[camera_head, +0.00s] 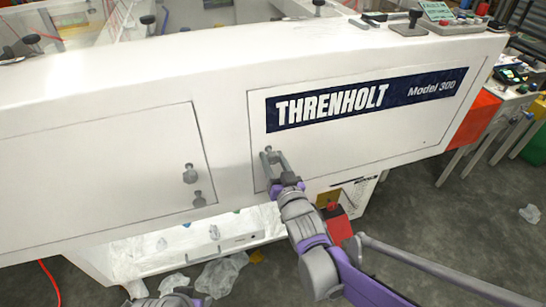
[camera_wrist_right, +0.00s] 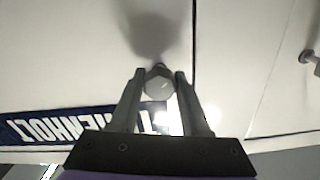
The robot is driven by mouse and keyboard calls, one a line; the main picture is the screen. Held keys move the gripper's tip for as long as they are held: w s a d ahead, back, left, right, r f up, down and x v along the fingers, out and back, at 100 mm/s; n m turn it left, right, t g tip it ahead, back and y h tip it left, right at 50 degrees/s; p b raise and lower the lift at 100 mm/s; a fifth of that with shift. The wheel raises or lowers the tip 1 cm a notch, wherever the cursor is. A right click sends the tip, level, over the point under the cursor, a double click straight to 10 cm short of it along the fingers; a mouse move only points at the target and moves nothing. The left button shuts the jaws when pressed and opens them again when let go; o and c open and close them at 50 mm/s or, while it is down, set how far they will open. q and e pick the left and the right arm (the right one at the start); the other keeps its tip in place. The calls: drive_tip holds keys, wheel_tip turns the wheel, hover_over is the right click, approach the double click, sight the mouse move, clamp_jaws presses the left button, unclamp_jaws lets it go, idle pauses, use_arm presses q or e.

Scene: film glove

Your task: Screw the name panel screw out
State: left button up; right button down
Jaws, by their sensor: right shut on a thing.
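The name panel (camera_head: 345,140) is a white plate on the machine's front, with a dark blue strip reading "THRENHOLT Model 300". Its grey screw (camera_head: 268,151) is near the panel's left edge, below the strip. My right gripper (camera_head: 274,160) reaches up to it from below and is shut on it. How far the screw is out of the panel cannot be told. My left gripper cannot be made out.
A second screw (camera_head: 189,173) stands on the neighbouring white panel (camera_head: 90,180) to the left. Below the machine is a lit opening with crumpled clear plastic (camera_head: 222,273). A red object (camera_head: 338,222) is behind my right arm.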

drive_tip(key=n+p, duration=0.1)
drive_tip(key=n, duration=0.2)
drive_tip(key=shift+r+n, duration=0.15)
drive_tip(key=shift+n, duration=0.25)
drive_tip(key=n+p, duration=0.1)
drive_tip(key=n, duration=0.2)
drive_tip(key=shift+n, duration=0.3)
drive_tip(key=n+p, duration=0.2)
drive_tip(key=n, duration=0.4)
drive_tip(key=shift+d+r, duration=0.1)
drive_tip(key=n+p, duration=0.1)
drive_tip(key=n, duration=0.3)
drive_tip(key=n+p, duration=0.1)
drive_tip(key=n, duration=0.2)
drive_tip(key=shift+n, duration=0.3)
drive_tip(key=n+p, duration=0.1)
drive_tip(key=n, duration=0.2)
drive_tip(key=shift+n, duration=0.3)
drive_tip(key=shift+n+p, duration=0.5)
drive_tip(key=shift+n, duration=1.1)
